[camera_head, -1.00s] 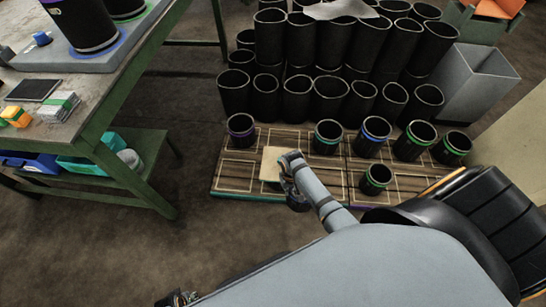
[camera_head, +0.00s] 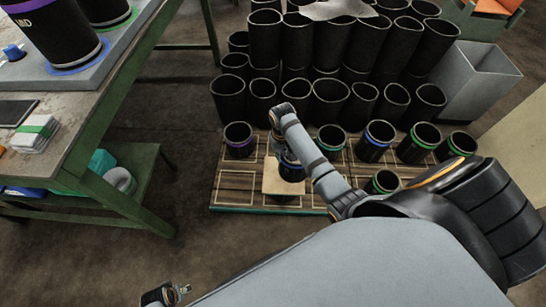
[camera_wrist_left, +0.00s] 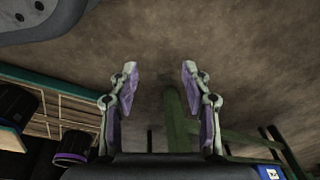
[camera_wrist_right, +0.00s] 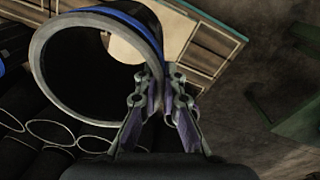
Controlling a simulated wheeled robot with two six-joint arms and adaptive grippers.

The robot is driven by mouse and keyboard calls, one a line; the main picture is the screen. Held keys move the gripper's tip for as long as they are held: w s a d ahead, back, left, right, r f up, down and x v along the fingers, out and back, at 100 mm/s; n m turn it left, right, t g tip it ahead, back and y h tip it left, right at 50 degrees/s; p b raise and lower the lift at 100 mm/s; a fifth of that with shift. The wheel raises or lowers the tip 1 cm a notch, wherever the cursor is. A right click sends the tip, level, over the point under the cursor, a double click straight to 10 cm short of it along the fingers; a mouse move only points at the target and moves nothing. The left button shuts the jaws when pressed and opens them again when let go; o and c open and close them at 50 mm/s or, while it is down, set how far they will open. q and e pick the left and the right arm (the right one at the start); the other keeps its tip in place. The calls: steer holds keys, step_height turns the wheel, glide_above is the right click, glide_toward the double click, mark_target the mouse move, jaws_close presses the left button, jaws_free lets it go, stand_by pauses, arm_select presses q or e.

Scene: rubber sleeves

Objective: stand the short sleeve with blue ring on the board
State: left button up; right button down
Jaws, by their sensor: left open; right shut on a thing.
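A short black sleeve with a blue ring (camera_head: 291,172) is in my right gripper (camera_head: 279,115), over the beige square on the board (camera_head: 230,188). My arm hides part of it. In the right wrist view, the fingers (camera_wrist_right: 160,78) pinch the wall of the sleeve (camera_wrist_right: 152,22), whose open mouth faces the camera. I cannot tell whether its base touches the board. Another blue-ringed short sleeve (camera_head: 377,140) stands on the board further right. My left gripper (camera_head: 168,292) is low at the bottom edge; its fingers (camera_wrist_left: 160,75) are apart and empty in the left wrist view.
Short sleeves with purple (camera_head: 239,140) and green (camera_head: 331,141) rings stand on the board. Tall black sleeves (camera_head: 262,97) crowd behind it. A green-framed bench (camera_head: 130,90) is at left. A grey bin (camera_head: 478,78) is at back right. Bare outlined cells lie at the board's front left.

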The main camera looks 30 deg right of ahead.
arm_select(q)
steer(key=w+d+r+b, duration=0.1)
steer(key=d+r+b, duration=0.1)
steer(key=r, duration=0.6)
steer(key=d+r+b, duration=0.1)
steer(key=r+b, duration=0.1)
steer(key=r, duration=0.5)
steer(key=shift+w+d+r+h+b, duration=0.3)
steer(key=shift+w+d+r+h, duration=0.05)
steer(key=shift+w+d+h, duration=0.05)
arm_select(e)
steer(key=w+a+f, duration=0.1)
steer(key=w+f, duration=0.3)
steer(key=f, duration=0.4)
steer(key=shift+w+a+f, duration=0.25)
steer(key=shift+w+f, duration=0.1)
arm_select(q)
steer(key=shift+f, duration=0.15)
arm_select(e)
steer(key=shift+f, duration=0.25)
arm_select(q)
steer(key=shift+d+f, duration=0.1)
steer(key=shift+f, duration=0.05)
arm_select(e)
steer(key=shift+f, duration=0.35)
steer(key=c, duration=1.5)
jaws_free()
